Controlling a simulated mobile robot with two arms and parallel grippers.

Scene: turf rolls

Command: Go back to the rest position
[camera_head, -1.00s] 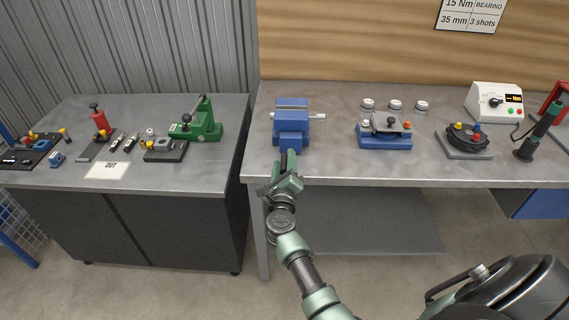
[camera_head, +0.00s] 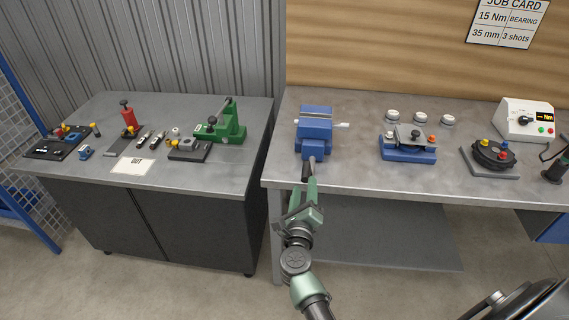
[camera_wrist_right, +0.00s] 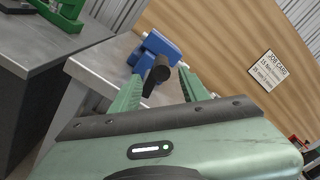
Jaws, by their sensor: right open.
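My right gripper (camera_head: 310,178) is in front of the right bench's front edge, just before the blue vise (camera_head: 316,122). In the right wrist view my right gripper (camera_wrist_right: 159,76) has its two green fingers apart. A dark cylindrical piece (camera_wrist_right: 158,74) shows between the fingertips, in front of the blue vise (camera_wrist_right: 155,46). I cannot tell whether it is fixed to the vise, and no finger clearly touches it. My left gripper is not in view.
The right bench (camera_head: 350,172) also carries a blue fixture (camera_head: 407,152), white round parts (camera_head: 421,118), a black turntable (camera_head: 493,153) and a control box (camera_head: 527,119). The left bench (camera_head: 215,177) holds a green press (camera_head: 224,128) and several small tools. A gap separates the benches.

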